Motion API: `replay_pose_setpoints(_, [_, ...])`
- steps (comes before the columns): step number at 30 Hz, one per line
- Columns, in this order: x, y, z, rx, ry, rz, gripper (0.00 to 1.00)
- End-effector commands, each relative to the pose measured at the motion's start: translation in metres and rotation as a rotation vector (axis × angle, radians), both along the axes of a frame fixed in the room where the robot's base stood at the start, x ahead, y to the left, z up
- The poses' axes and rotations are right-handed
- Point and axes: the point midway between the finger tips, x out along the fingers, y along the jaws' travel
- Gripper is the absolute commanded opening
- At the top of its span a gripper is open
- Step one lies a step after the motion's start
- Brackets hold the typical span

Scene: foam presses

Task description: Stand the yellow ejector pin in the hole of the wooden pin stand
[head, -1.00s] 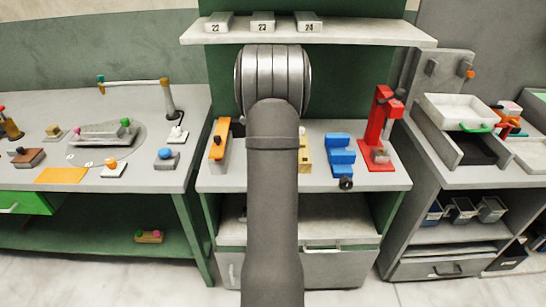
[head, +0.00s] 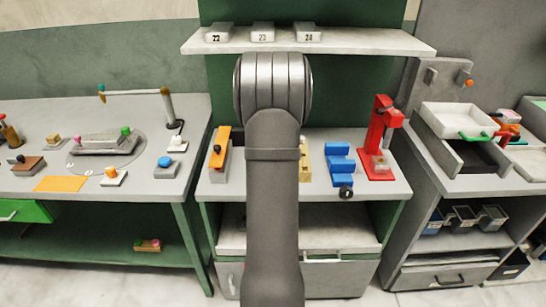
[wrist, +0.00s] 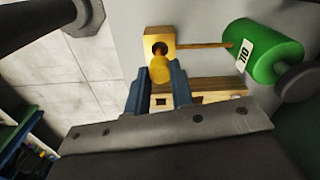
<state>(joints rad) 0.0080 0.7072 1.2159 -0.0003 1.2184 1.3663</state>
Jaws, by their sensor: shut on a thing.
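My gripper (wrist: 158,84) shows in the wrist view, its two blue-grey fingers shut on the yellow ejector pin (wrist: 160,72). The pin's rounded yellow end faces the camera between the fingertips. Just beyond it is a wooden block (wrist: 154,36) with a dark round hole, apparently the pin stand. The pin overlaps the lower edge of the hole in the picture; I cannot tell whether its far end is inside. In the head view my arm hides the gripper and the pin, and only part of a yellowish wooden piece (head: 304,165) shows beside it.
A green oil can (wrist: 262,50) lies right of the block in the wrist view, with a thin rod between them. A slotted wooden piece (wrist: 212,88) is close by the right finger. In the head view, a blue stepped block (head: 340,165) and red press (head: 381,135) stand to the right.

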Motion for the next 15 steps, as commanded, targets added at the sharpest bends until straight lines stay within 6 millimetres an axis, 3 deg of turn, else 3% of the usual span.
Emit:
replay_pose_setpoints(1, [-0.001,-0.002,0.010,0.001,-0.003,-0.001,0.00])
replay_pose_setpoints(15, [-0.051,-0.084,0.064,0.000,-0.002,-0.003,0.00])
